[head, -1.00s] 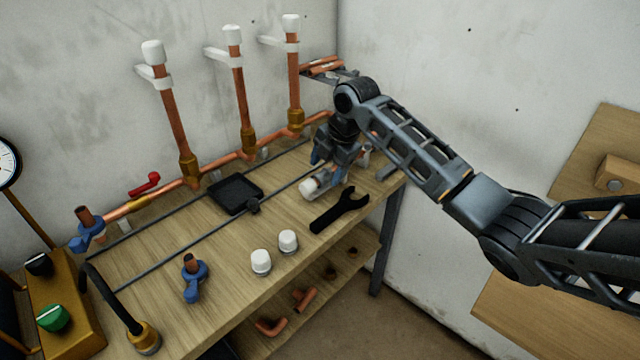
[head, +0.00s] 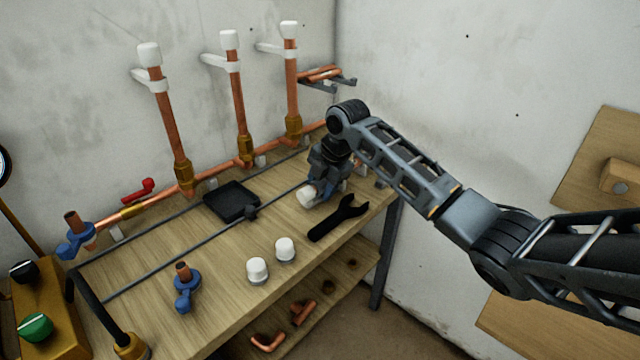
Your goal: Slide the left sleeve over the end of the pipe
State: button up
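Two white cap-like sleeves stand upright on the bench: a left one (head: 257,270) and one just right of it (head: 285,249). A third white sleeve (head: 305,196) lies tilted farther back, at the tip of my gripper (head: 318,188). My gripper points down at the bench, and the arm partly hides its fingers. I cannot tell whether they are closed on this sleeve or only beside it. A copper pipe (head: 130,210) runs along the back wall, with three upright branches, each topped by a white cap. The pipe's left end (head: 70,217) is bare copper above a blue clamp.
A black wrench (head: 338,217) lies just in front of my gripper. A black tray (head: 232,200), a dark rail (head: 190,247) and a blue clamp (head: 186,289) with a copper stub are on the bench. A brass box with knobs (head: 45,310) stands front left. Copper pieces lie on the shelf below.

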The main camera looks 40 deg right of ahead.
jog(key=c, duration=0.4)
jog(key=shift+d+b, duration=0.4)
jog(key=shift+d, duration=0.95)
jog(key=shift+c, duration=0.2)
jog(key=o, duration=0.8)
jog(key=shift+a, duration=0.1)
jog(key=shift+o, duration=0.2)
jog(key=p+v, duration=0.6)
jog(key=v, duration=0.1)
jog(key=shift+p, duration=0.3)
